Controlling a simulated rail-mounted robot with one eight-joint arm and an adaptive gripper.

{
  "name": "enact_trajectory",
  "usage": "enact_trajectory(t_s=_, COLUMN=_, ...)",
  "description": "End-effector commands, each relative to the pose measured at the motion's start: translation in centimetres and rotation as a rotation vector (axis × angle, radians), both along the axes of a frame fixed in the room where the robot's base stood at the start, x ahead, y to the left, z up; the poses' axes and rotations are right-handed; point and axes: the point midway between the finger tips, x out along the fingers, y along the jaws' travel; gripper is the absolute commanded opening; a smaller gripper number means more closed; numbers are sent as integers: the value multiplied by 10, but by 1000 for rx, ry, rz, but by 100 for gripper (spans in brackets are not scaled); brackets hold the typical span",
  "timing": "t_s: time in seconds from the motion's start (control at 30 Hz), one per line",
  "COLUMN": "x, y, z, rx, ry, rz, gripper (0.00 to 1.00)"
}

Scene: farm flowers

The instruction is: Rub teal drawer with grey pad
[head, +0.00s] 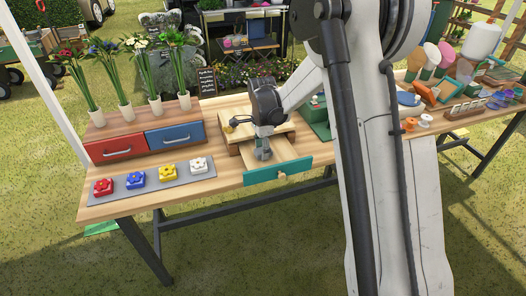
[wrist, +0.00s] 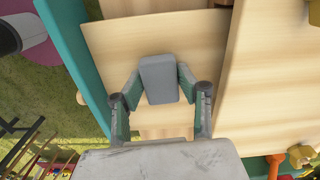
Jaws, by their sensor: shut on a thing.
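The teal drawer is pulled out from a wooden unit on the workbench; its teal front (head: 278,172) has a small round knob and faces the near edge. In the wrist view the teal front (wrist: 75,60) runs along the left, beside the pale wood interior. My gripper (head: 263,152) points down over the open drawer. It is shut on the grey pad (wrist: 158,78), a block held between both fingers in the wrist view. The pad is over the drawer's wooden interior; I cannot tell whether it touches the wood.
A red drawer (head: 114,147) and a blue drawer (head: 175,136) sit shut at the left, with potted flowers above. A grey mat (head: 120,184) with coloured flower blocks lies in front. Spools (head: 410,124), scoops and a rack crowd the bench's right side.

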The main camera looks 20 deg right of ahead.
Motion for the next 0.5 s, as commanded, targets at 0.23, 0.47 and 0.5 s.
enact_trajectory(t_s=0.23, x=0, y=-1, z=34, rx=0, ry=0, rz=-1, gripper=4)
enact_trajectory(t_s=0.47, x=0, y=-1, z=55, rx=0, ry=0, rz=-1, gripper=4)
enact_trajectory(t_s=0.5, x=0, y=-1, z=58, rx=0, ry=0, rz=-1, gripper=4)
